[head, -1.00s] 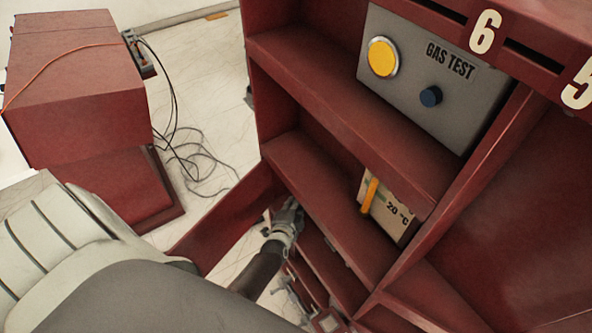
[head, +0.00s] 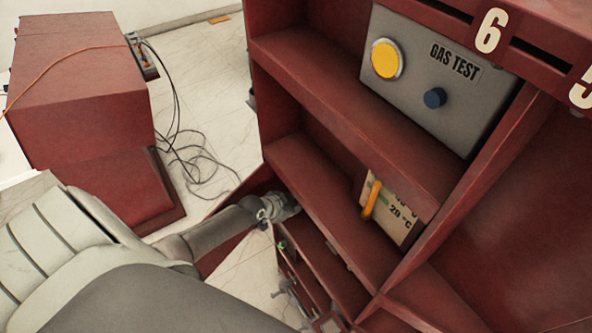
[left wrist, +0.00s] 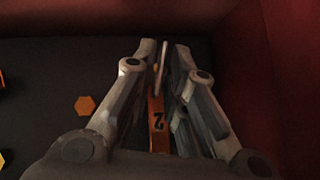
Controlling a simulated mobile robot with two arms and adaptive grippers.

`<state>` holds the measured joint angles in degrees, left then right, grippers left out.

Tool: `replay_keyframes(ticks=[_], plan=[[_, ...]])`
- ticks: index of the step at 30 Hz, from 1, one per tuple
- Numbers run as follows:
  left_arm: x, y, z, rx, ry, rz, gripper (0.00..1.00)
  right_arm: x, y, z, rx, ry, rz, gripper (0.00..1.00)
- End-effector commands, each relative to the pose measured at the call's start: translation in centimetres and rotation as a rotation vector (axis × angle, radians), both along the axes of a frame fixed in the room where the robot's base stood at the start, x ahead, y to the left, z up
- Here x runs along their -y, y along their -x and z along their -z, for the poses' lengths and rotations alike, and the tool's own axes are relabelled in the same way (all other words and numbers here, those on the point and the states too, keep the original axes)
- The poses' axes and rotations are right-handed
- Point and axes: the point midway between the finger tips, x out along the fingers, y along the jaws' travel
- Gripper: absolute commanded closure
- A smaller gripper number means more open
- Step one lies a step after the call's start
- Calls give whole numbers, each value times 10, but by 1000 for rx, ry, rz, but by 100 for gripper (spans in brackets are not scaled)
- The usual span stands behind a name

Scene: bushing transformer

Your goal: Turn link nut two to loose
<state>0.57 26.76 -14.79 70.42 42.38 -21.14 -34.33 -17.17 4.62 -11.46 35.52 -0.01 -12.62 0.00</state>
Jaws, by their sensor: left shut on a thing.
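My left gripper (head: 285,206) reaches into a dark red cabinet bay in the head view, with its fingertips hard to make out there. In the left wrist view its two fingers (left wrist: 161,62) are close together on a thin upright piece, which I take to be link nut two (left wrist: 163,68). The fingers hide most of that piece, so its turn position cannot be told. My right gripper is in neither view.
In the left wrist view an orange hexagon (left wrist: 85,105) lies on the dark panel and a red wall (left wrist: 285,60) stands close at right. The head view shows a GAS TEST box (head: 440,85), a temperature gauge (head: 392,208), and cables (head: 190,160) on the floor.

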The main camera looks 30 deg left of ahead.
Motion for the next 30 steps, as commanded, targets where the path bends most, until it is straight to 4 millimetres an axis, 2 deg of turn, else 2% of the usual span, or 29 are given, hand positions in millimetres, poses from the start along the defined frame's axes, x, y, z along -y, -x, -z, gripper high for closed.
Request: replay_keyframes(ticks=[1,6,21,22,24,30], plan=[[-1,0,4,-10,14,3,100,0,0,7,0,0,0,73],[0,0,3,-25,55,1,100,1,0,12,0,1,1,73],[0,0,1,-32,73,0,100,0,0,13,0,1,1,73],[0,0,1,-32,73,0,84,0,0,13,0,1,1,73],[0,0,1,-32,73,0,75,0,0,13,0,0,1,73],[0,0,0,-30,72,0,73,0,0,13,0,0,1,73]])
